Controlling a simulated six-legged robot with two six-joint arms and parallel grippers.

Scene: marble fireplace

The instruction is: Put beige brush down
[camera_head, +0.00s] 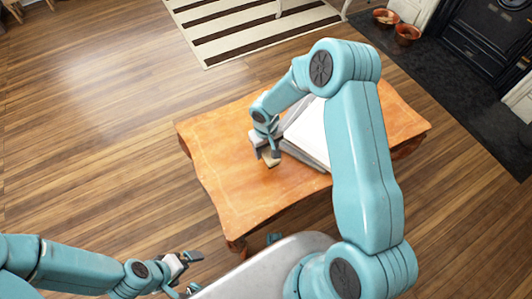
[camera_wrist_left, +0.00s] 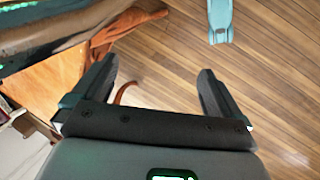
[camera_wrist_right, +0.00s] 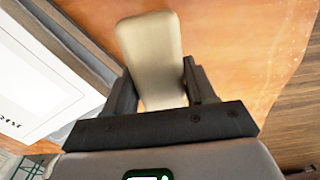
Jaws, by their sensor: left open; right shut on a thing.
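The beige brush (camera_wrist_right: 150,55) is between the fingers of my right gripper (camera_wrist_right: 155,90), which is shut on it. In the head view the brush (camera_head: 270,159) shows as a small beige block under my right gripper (camera_head: 265,150), over the orange wooden table (camera_head: 225,165). I cannot tell whether the brush touches the tabletop. My left gripper (camera_head: 180,265) is open and empty, off the table at the lower left. Its spread fingers (camera_wrist_left: 158,90) show in the left wrist view with floor beyond.
A white book or box (camera_head: 308,132) lies on the table just right of the brush; it also shows in the right wrist view (camera_wrist_right: 45,75). The tabletop left of the brush is clear. Copper bowls (camera_head: 406,34) stand by the fireplace (camera_head: 485,40). A striped rug (camera_head: 250,30) lies beyond.

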